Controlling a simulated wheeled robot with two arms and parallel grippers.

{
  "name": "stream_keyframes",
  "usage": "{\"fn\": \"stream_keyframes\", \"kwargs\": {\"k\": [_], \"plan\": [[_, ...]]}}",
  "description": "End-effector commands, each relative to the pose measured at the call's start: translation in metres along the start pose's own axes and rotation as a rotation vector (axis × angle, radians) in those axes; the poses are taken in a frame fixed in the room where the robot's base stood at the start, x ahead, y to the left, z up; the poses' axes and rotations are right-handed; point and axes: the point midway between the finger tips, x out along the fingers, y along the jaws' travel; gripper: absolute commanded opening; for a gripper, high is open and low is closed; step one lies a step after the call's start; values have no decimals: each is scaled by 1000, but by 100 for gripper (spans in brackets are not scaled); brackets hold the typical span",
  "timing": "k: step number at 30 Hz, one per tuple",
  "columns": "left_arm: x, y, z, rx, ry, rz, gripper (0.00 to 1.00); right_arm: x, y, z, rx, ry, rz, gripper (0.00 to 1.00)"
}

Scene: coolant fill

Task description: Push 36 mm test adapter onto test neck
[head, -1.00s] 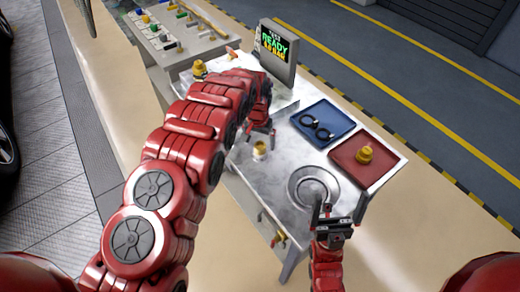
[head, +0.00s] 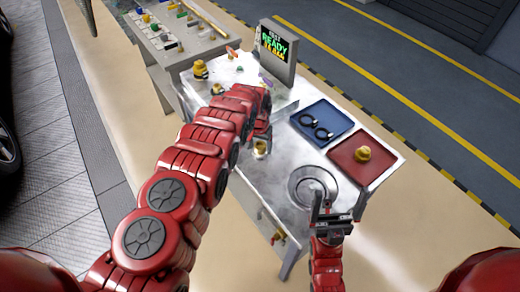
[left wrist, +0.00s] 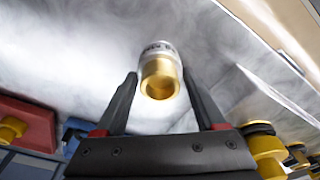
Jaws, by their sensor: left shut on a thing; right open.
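A brass-coloured adapter (left wrist: 160,80) with a white printed collar is between the fingers of my left gripper (left wrist: 158,95) in the left wrist view. In the head view the left gripper (head: 262,134) is low over the middle of the bench, with the adapter (head: 261,147) at its fingertips. I cannot tell whether it touches the bench. A yellow fitting with a dark ring (head: 200,68) stands at the bench's far left; I cannot tell if it is the test neck. My right gripper (head: 337,206) is open and empty near the bench's front edge.
A round metal dish (head: 313,186) lies beyond the right gripper. A blue tray (head: 320,112) holds black rings, and a red tray (head: 344,158) holds a yellow piece (head: 362,154). A display (head: 277,52) reading READY stands at the back.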

Motion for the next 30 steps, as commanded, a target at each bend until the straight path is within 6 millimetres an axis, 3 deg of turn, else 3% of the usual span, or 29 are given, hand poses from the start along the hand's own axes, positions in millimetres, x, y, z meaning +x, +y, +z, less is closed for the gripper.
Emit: {"fn": "stream_keyframes", "kwargs": {"k": [1,6,19,30], "plan": [[0,0,0,0,0,0,39,0,0,0,0,0,0,99],[0,0,0,0,0,0,8,0,0,0,0,0,0,99],[-5,0,-3,0,2,0,8,-2,0,0,0,0,0,99],[-33,-3,-18,0,2,-1,8,-12,-1,2,0,0,0,99]]}}
